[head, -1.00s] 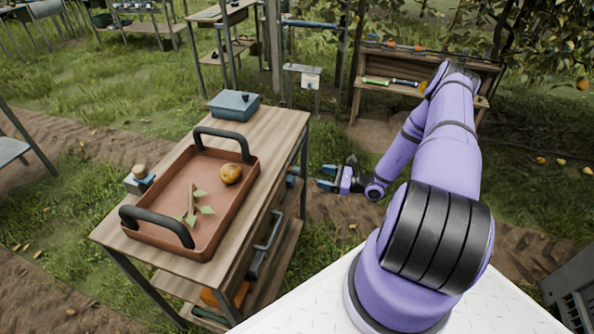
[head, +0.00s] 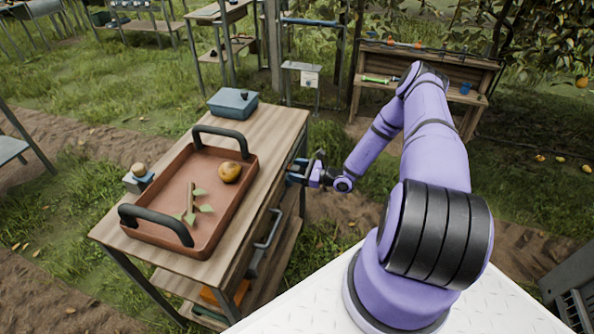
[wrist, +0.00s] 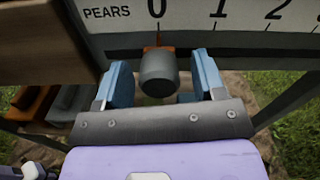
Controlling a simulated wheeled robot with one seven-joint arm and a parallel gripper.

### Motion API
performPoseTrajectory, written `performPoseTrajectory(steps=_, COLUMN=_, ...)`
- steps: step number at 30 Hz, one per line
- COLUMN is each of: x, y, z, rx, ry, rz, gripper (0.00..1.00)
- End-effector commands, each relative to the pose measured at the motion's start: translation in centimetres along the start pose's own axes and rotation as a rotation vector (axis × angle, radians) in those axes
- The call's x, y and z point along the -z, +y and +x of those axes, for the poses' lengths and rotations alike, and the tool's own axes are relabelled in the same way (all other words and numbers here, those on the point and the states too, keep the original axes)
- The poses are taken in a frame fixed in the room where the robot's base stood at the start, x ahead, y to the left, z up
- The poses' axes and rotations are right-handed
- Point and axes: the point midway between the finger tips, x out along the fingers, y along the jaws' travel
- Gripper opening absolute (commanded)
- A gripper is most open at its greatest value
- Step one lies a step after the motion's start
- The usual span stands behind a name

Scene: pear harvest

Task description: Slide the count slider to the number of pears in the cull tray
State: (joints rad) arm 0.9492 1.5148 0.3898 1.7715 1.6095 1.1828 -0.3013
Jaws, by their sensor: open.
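The cull tray (head: 228,207) is a reddish-brown tray with two black handles on the wooden table. One yellow-brown pear (head: 229,172) lies in it, with a leafy twig (head: 191,205). In the wrist view, a white scale (wrist: 192,38) reads PEARS with 0, 1 and 2 showing; it runs past the right edge. The count slider's grey knob (wrist: 159,72) stands below the 0, with an orange pointer behind it. My gripper (wrist: 160,82) is open, its blue fingers on either side of the knob with visible gaps. In the head view my gripper (head: 296,172) is at the table's right side.
A blue-grey box (head: 233,103) stands at the table's far end. A small grey block with a round knob (head: 139,177) is beside the tray's left side. Grass lies right of the table.

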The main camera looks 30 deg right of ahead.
Motion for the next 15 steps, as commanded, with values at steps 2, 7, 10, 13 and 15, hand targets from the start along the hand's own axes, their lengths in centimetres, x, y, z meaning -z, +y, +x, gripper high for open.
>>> performPoseTrajectory(steps=2, x=0.00, y=0.00, z=0.10, rx=0.000, ry=0.000, rz=0.000, gripper=0.63)
performPoseTrajectory(steps=7, x=0.00, y=0.01, z=0.09, rx=0.000, ry=0.000, rz=0.000, gripper=0.63)
performPoseTrajectory(steps=10, x=-0.01, y=0.01, z=0.09, rx=0.000, ry=0.000, rz=0.000, gripper=0.43)
performPoseTrajectory(steps=13, x=-0.01, y=0.01, z=0.08, rx=0.000, ry=0.000, rz=0.000, gripper=0.20)
performPoseTrajectory(steps=15, x=-0.01, y=0.02, z=0.08, rx=0.000, ry=0.000, rz=0.000, gripper=0.04)
